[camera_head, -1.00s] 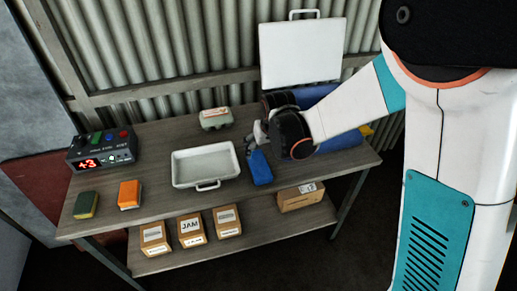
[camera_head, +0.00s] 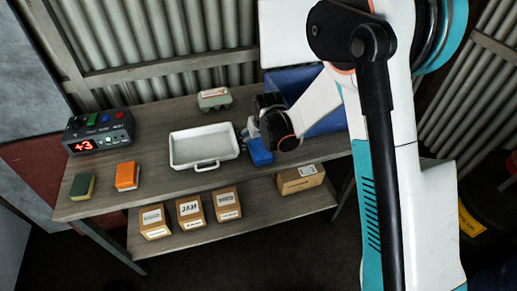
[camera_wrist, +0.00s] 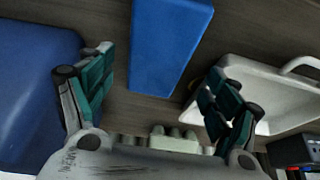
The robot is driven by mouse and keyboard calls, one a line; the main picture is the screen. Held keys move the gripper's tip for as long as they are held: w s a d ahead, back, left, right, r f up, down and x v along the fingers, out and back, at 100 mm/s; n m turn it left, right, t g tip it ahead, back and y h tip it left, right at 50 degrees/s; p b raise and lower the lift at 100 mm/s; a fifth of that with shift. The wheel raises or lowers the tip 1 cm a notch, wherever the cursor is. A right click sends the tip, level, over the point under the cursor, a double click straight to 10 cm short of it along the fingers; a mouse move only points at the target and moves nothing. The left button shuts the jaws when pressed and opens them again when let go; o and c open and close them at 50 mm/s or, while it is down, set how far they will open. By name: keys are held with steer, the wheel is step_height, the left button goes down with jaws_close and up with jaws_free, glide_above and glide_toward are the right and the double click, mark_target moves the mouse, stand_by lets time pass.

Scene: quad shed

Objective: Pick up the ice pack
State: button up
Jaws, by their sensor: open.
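The ice pack looks to be the plain blue block (camera_head: 261,153) on the table, just right of the white tray. It shows at the top of the wrist view (camera_wrist: 170,40), lying between the lines of my two fingers. My gripper (camera_head: 251,130) is at the far end of the block and hides part of it in the head view. In the wrist view my gripper (camera_wrist: 160,65) has its fingers spread wide, with nothing held between them. I cannot tell how high the fingertips are above the table.
The white tray (camera_head: 203,147) stands close left of the block. A large blue container (camera_head: 325,124) is on the right, partly behind my arm. An egg carton (camera_head: 214,98) is at the back. Orange and green sponges (camera_head: 127,175) and a display box (camera_head: 98,131) are further left. Boxes (camera_head: 191,210) fill the lower shelf.

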mark_target(258, 143)
steer(key=x, duration=0.2)
steer(key=b+x, duration=0.1)
steer(key=x, duration=0.1)
steer(key=shift+w+d+f+b, duration=0.1)
steer(key=shift+d+f+b, duration=0.05)
steer(key=shift+b, duration=0.15)
steer(key=c, duration=1.6)
